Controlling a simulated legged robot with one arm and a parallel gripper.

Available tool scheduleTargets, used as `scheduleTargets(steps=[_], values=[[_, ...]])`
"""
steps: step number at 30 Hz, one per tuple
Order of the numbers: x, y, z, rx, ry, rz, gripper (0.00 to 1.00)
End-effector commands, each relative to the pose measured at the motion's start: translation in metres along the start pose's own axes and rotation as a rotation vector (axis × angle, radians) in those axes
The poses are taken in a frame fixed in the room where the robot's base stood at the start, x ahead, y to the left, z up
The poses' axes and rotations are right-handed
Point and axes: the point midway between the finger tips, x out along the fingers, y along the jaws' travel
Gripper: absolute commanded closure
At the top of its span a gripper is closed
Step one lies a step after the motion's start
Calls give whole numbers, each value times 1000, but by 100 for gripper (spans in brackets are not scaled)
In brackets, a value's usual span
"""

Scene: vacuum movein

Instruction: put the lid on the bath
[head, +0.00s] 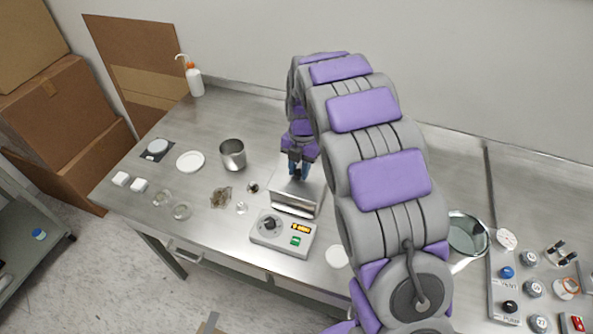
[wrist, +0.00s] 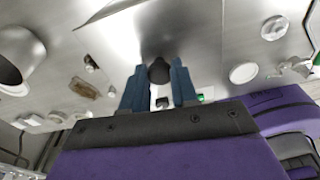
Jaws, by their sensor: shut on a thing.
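The bath (head: 268,238) is a grey-white box with a front panel carrying a dial, an orange display and a green switch, in the middle of the bench. The lid is a shiny metal plate (head: 302,190) at the bath's back part, and it also shows in the wrist view (wrist: 150,25). My gripper (head: 298,172) is above the plate. In the wrist view its blue fingers (wrist: 159,88) are shut on the lid's dark knob (wrist: 159,72). I cannot tell whether the lid touches the bath rim; a dark gap shows near its front edge.
A metal beaker (head: 232,154), a white dish (head: 190,161) and small glassware (head: 181,211) stand left of the bath. A wash bottle (head: 195,80) is at the back. A round glass dish (head: 467,236) lies right of my arm.

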Motion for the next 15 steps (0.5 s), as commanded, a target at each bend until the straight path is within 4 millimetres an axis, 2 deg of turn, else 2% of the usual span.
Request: scheduleTargets(steps=[13,14,15], values=[[8,10,-4,2,-7,-7,100],[8,10,-4,2,-8,-7,69],[7,9,-3,2,-7,-6,65]])
